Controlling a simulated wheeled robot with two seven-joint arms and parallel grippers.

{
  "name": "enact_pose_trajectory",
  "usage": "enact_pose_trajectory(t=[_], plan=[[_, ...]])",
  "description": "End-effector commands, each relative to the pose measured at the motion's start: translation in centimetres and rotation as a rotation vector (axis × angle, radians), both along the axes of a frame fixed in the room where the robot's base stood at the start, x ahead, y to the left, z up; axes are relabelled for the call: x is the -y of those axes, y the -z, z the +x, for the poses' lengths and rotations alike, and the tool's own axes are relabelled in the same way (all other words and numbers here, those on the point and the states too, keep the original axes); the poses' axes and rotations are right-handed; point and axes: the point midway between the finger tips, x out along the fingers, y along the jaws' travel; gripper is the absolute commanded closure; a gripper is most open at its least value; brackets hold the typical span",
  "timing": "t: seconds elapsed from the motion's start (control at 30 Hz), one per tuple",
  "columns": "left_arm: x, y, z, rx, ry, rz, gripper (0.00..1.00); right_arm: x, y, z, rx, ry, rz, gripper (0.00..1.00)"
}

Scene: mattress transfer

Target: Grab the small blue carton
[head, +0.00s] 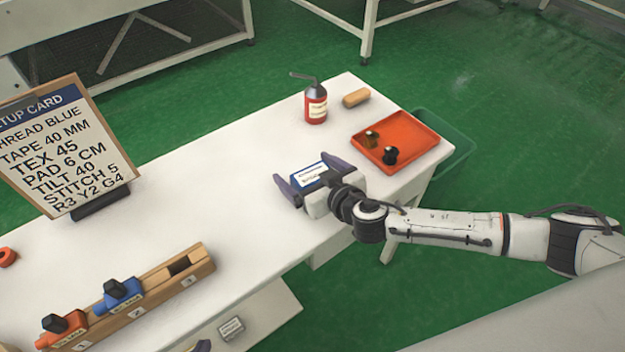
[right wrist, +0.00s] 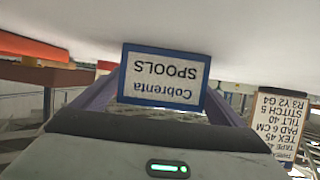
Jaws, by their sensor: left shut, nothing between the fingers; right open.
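The small blue carton (head: 309,174) has a white label and sits on the white table, left of the orange tray. My right gripper (head: 301,169) is open, with one finger on each side of the carton. In the right wrist view the carton (right wrist: 163,78) stands between the two fingers, its label reading "Cobrenta SPOOLS" upside down. I cannot tell whether the fingers touch it.
A red bottle (head: 316,104) and a tan roll (head: 356,98) stand beyond the carton. A setup card (head: 62,145) and a wooden rack (head: 205,268) are to the left. The mid-table is clear.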

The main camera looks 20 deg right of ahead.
Motion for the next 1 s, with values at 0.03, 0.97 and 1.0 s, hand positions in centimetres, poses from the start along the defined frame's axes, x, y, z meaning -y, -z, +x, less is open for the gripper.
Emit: enact_pose_trajectory(t=[0.03,0.97,1.0], plan=[[0.0,0.0,0.0,-0.001,0.000,0.000,1.00,-0.1,0.1,0.4,0.001,0.000,-0.001,0.08],[-0.1,-0.3,0.0,0.001,-0.001,0.001,1.00,-0.1,-1.0,0.7,0.002,0.001,0.003,0.57],[-0.1,-0.5,0.0,0.001,-0.001,0.001,1.00,-0.1,-1.7,0.7,0.002,0.001,0.003,0.57]])
